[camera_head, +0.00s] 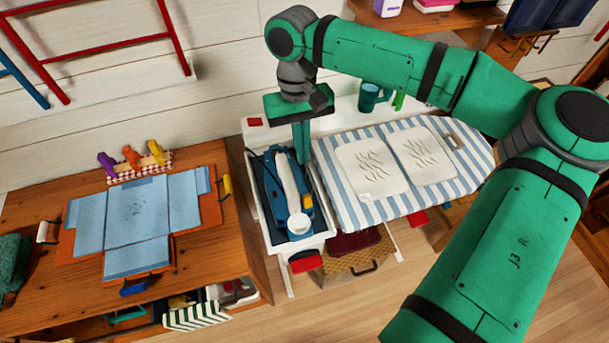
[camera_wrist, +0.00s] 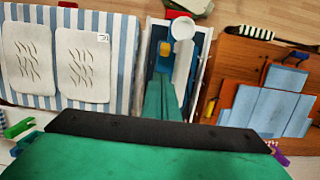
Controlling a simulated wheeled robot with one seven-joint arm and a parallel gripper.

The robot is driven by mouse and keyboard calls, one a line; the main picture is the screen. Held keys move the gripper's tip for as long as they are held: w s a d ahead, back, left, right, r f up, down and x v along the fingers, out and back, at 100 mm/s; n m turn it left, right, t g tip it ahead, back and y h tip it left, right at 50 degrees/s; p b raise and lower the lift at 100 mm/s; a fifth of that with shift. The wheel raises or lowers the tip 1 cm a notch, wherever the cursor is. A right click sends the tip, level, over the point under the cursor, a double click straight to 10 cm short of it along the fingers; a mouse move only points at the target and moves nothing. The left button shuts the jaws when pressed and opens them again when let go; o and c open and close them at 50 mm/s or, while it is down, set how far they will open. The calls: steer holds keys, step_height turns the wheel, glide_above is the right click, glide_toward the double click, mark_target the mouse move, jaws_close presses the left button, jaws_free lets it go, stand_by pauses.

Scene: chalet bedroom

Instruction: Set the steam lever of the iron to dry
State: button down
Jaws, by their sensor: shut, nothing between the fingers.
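The iron (camera_head: 270,199) is dark blue with a long white top part and a white round end towards the front. It lies in a white tray (camera_head: 253,217) at the left end of the ironing board. A small yellow part (camera_head: 307,201) shows on its right side; I cannot tell whether this is the steam lever, nor its setting. The iron (camera_wrist: 180,75) and the yellow part (camera_wrist: 166,48) also show in the wrist view. My gripper (camera_head: 303,161) points down at the iron's back right, its green fingers together and empty. I cannot tell whether the fingertips touch the iron.
The striped ironing board (camera_head: 330,165) with two pale cloths extends right of the tray. A teal mug (camera_head: 369,97) stands behind it. A wooden table (camera_head: 50,270) with folded blue cloth (camera_head: 137,215) is on the left. A wicker case (camera_head: 357,252) sits below the board.

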mark_target(307, 201)
steer(key=shift+s+f, duration=0.15)
steer(key=f, duration=0.3)
steer(key=s+f, duration=0.1)
steer(key=f, duration=0.5)
steer(key=shift+s+d+f, duration=0.3)
